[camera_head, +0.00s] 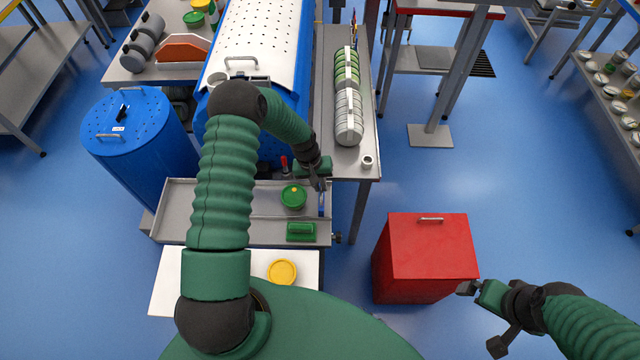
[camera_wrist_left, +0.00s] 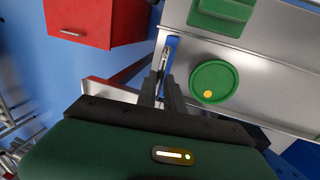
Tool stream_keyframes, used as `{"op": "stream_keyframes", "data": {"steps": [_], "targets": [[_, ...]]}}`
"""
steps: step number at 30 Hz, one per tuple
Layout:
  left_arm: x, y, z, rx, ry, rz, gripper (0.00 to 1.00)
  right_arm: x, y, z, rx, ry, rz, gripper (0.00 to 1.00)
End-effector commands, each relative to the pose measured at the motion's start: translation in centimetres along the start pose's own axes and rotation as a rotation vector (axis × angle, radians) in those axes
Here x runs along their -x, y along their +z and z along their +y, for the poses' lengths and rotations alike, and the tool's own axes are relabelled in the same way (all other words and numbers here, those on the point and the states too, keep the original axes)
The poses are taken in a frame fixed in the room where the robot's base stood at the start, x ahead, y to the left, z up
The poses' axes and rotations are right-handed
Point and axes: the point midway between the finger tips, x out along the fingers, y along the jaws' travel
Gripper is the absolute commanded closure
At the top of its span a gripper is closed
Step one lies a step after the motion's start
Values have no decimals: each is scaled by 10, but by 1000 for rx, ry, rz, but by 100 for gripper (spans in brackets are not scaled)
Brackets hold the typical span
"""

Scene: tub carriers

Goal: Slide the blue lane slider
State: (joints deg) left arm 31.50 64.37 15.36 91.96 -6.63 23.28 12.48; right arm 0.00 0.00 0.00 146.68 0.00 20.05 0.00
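The blue lane slider (camera_head: 322,204) is a small blue strip at the right end of the metal tray bench in the head view. In the left wrist view the blue slider (camera_wrist_left: 172,45) carries a shiny metal bar and runs up from between my fingertips. My left gripper (camera_head: 319,184) reaches down at the slider's far end. In the left wrist view the left gripper's two dark fingers (camera_wrist_left: 162,84) stand close together with a narrow gap, at the slider. Whether they grip it is unclear. My right gripper (camera_head: 468,288) is beside the red box, away from the slider; its finger gap is unclear.
A green round tub (camera_head: 293,197) with a yellow dot and a green block (camera_head: 301,232) sit on the metal tray (camera_head: 240,232), left of the slider. A red box (camera_head: 430,246) stands to the right. A yellow lid (camera_head: 282,271) lies on the white board nearer me.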

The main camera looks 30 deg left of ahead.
Motion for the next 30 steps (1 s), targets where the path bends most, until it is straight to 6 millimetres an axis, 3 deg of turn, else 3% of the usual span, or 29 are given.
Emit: {"op": "stream_keyframes", "data": {"steps": [2,30], "targets": [[0,0,0,0,0,0,100,0,0,0,0,0,0,0],[0,0,0,0,0,0,100,0,0,0,0,0,0,0]]}}
